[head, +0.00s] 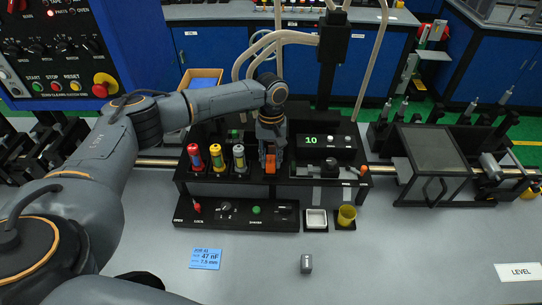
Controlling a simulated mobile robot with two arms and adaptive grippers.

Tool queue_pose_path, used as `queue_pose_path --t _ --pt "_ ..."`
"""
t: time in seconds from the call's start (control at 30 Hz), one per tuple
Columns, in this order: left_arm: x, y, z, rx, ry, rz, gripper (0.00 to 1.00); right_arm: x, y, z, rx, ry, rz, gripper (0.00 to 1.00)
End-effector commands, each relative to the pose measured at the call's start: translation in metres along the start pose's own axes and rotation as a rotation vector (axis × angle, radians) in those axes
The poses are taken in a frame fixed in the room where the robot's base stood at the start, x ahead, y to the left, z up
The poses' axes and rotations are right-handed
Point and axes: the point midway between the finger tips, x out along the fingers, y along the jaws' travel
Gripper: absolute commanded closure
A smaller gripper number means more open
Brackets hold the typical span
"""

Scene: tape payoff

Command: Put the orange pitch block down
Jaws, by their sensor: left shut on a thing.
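The orange pitch block (270,165) is a small upright orange piece at the middle of the black fixture (235,188). My left gripper (271,160) points down over the fixture and is shut on the block. The block's lower end is at the fixture's top; I cannot tell whether it touches. The gripper's fingers hide part of the block. My right gripper is not in view.
Red, yellow and grey cylinders (217,157) stand just left of the gripper. A box with a green "10" display (324,141) is at its right.

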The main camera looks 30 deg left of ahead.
Motion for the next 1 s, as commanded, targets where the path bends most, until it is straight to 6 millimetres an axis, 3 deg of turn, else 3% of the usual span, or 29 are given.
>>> queue_pose_path --t 0.27,0.3,0.4,0.77,1.0 --pt "0.005 0.001 -0.001 0.0 0.001 0.002 1.0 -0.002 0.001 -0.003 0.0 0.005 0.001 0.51" --pt "0.005 0.0 -0.001 0.0 0.0 0.001 0.68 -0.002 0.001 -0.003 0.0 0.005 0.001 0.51" --pt "0.005 0.0 -0.001 0.0 0.0 0.001 0.52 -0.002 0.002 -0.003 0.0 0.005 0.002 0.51" --pt "0.002 0.0 -0.001 0.001 0.002 0.001 0.52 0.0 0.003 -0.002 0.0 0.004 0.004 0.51" --pt "-0.033 0.001 -0.001 0.001 0.005 0.005 0.52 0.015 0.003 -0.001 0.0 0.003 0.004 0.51"
